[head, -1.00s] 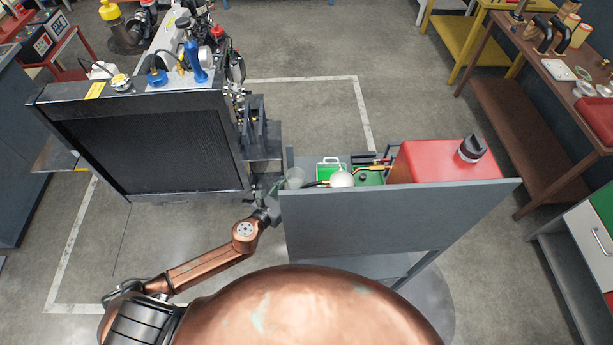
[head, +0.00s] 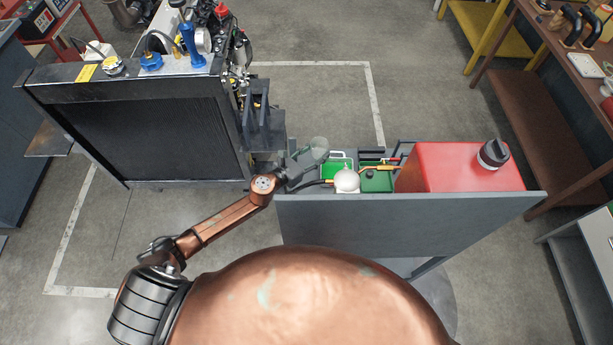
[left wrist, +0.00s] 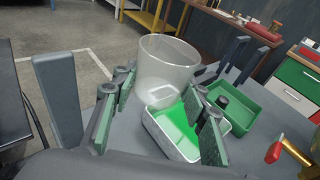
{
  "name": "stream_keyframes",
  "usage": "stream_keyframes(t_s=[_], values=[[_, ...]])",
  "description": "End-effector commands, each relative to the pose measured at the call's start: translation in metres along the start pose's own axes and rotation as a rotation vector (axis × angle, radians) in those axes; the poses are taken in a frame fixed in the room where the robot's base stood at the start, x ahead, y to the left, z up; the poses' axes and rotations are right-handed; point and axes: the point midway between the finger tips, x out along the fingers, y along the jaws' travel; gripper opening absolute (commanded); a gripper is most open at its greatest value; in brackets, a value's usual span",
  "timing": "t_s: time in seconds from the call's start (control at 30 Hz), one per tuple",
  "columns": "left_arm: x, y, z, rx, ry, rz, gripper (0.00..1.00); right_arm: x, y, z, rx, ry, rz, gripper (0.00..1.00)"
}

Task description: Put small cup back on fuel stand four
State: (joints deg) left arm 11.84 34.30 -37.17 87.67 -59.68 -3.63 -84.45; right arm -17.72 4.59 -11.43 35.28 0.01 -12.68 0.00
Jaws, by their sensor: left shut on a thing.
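The small cup (head: 319,146) is clear and see-through. My left gripper (head: 308,160) is shut on it, at the left end of the grey fuel stand (head: 400,222). In the left wrist view the cup (left wrist: 168,60) stands open end up, slightly tilted, between the green-padded fingers of the gripper (left wrist: 158,118). I cannot tell whether the cup touches the stand's top. No number is readable on the stand. My right gripper is not in view.
A black radiator with an engine (head: 140,125) stands close on the left. Floor is clear behind the stand.

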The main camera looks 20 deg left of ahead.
Motion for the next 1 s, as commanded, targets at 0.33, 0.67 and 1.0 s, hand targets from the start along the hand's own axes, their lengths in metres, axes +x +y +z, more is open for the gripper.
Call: stream_keyframes(t_s=[0.33, 0.67, 1.0], values=[[-0.035, -0.004, -0.06, -0.002, -0.001, -0.001, 0.24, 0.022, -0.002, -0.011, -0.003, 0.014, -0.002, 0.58], [-0.039, -0.005, -0.095, -0.005, -0.001, 0.0, 0.24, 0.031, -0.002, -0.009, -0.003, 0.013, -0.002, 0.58], [-0.037, -0.004, -0.104, 0.001, -0.001, -0.001, 0.24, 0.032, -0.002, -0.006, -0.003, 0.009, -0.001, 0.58]])
